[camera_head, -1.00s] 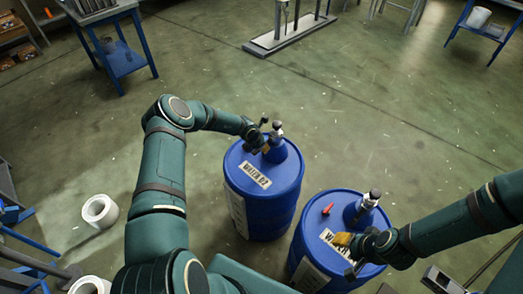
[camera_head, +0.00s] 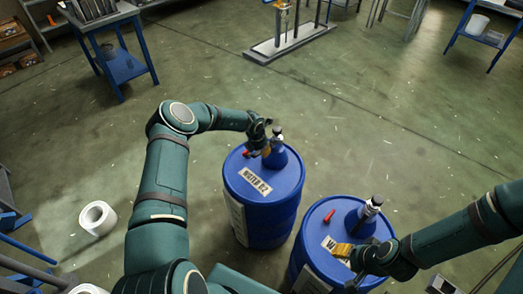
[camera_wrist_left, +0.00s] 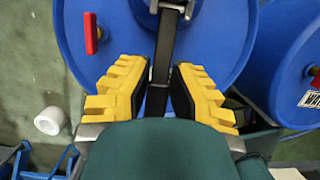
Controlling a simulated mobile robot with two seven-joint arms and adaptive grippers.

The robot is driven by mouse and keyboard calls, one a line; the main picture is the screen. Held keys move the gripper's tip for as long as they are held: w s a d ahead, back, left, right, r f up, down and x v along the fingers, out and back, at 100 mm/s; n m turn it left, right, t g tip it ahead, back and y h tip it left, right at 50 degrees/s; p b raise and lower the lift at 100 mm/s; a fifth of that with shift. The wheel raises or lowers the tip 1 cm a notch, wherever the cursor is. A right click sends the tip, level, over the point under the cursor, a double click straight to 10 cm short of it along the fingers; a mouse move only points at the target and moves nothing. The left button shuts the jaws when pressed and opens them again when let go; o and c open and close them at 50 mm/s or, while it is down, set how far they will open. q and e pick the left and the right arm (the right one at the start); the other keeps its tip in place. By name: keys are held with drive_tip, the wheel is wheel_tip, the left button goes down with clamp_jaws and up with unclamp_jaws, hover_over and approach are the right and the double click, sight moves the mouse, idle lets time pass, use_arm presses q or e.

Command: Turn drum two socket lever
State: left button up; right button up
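Drum two is the blue drum labelled WATER 02 (camera_head: 258,208) in the head view; its blue top (camera_wrist_left: 115,55) fills much of the left wrist view. A socket with a grey and black fitting (camera_head: 278,138) stands on its top. My left gripper (camera_head: 266,150) is at this socket. In the left wrist view, its yellow-padded fingers (camera_wrist_left: 158,95) are spread either side of a dark bar-like lever (camera_wrist_left: 166,45); I cannot tell whether they touch it. My right gripper (camera_head: 346,254) is over the other blue drum (camera_head: 312,258); its opening is hidden.
A red handle (camera_wrist_left: 92,33) sits on drum two's top. The other drum carries a red handle (camera_head: 329,216) and a socket fitting (camera_head: 372,207). A white roll (camera_head: 97,218) lies on the floor at left. Open floor lies behind the drums.

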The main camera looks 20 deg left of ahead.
sight(257, 153)
use_arm(q)
drive_tip(key=o, duration=0.5)
drive_tip(key=shift+f, duration=0.1)
drive_tip(key=shift+c, duration=0.2)
drive_tip(key=d+v, duration=0.1)
drive_tip(key=v, duration=1.1)
drive_tip(key=shift+a, duration=0.45)
drive_tip(key=s+d+f+m+t+y, duration=0.1)
drive_tip(key=s+d+f+m, duration=0.1)
drive_tip(key=s+d+m, duration=0.35)
drive_tip(key=s+d+f+m+t, duration=0.1)
drive_tip(key=s+d+f+m, duration=0.15)
drive_tip(key=d+m, duration=0.6)
drive_tip(key=s+d+m+g+h, duration=0.1)
drive_tip(key=s+d+m+h, duration=0.1)
drive_tip(key=s+m, duration=0.6)
drive_tip(key=s+d+m+g+h, duration=0.1)
drive_tip(key=s+d+m, duration=0.4)
drive_tip(key=s+m, duration=0.3)
drive_tip(key=s, duration=0.4)
drive_tip(key=shift+s+d+r+g+h, duration=0.25)
drive_tip(key=shift+s+d+g+h, duration=0.05)
drive_tip(key=shift+h, duration=0.1)
